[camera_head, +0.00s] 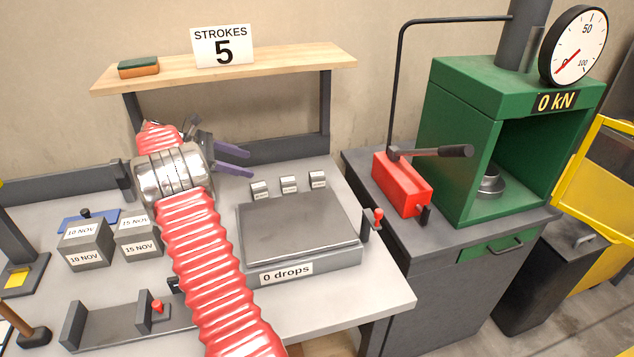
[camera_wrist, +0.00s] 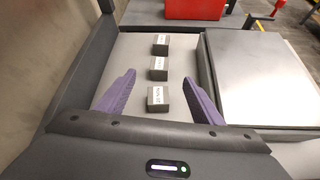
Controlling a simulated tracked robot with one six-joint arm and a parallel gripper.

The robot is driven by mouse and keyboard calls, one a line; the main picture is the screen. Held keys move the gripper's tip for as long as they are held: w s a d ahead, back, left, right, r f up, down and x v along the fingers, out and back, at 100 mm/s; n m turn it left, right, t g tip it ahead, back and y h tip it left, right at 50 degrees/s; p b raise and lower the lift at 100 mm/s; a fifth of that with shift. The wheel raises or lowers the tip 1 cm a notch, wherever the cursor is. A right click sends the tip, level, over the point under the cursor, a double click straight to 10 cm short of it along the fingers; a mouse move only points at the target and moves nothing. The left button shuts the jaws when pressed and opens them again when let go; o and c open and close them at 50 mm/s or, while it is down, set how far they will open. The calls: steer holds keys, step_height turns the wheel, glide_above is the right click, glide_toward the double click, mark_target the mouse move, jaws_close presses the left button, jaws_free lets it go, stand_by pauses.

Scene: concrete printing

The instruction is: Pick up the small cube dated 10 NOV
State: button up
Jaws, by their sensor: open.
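Three small grey cubes with white labels stand in a row behind the grey plate. In the head view they are the left small cube (camera_head: 259,189), the middle one (camera_head: 288,185) and the right one (camera_head: 317,180). The wrist view shows them as near (camera_wrist: 158,108), middle (camera_wrist: 158,75) and far (camera_wrist: 160,51); their dates are too small to read. My gripper (camera_head: 250,163) is open and empty, left of and above the row. In the wrist view its purple fingers (camera_wrist: 160,77) appear either side of the near cube. Contact cannot be seen.
Larger cubes marked 10 NOV (camera_head: 86,258) and 15 NOV (camera_head: 139,248) stand at left. The grey plate (camera_head: 298,228), marked 0 drops, is before the row. A wooden shelf (camera_head: 280,68) overhangs the back. A red pump (camera_head: 400,184) and green press (camera_head: 465,90) stand right.

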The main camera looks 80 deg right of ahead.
steer(key=s+d+f+g, duration=0.1)
steer(key=s+d, duration=0.1)
steer(key=s+d+f+g, duration=0.1)
steer(key=s+d+f, duration=0.3)
steer(key=shift+s+d+f+g+y, duration=0.25)
steer(key=shift+s+d+g+y, duration=0.05)
steer(key=shift+g, duration=0.1)
glide_toward(310, 175)
steer(key=shift+x, duration=2.5)
steer(key=shift+f, duration=0.1)
steer(key=shift+x, duration=2.6)
steer(key=shift+c, duration=0.4)
steer(key=c, duration=1.3)
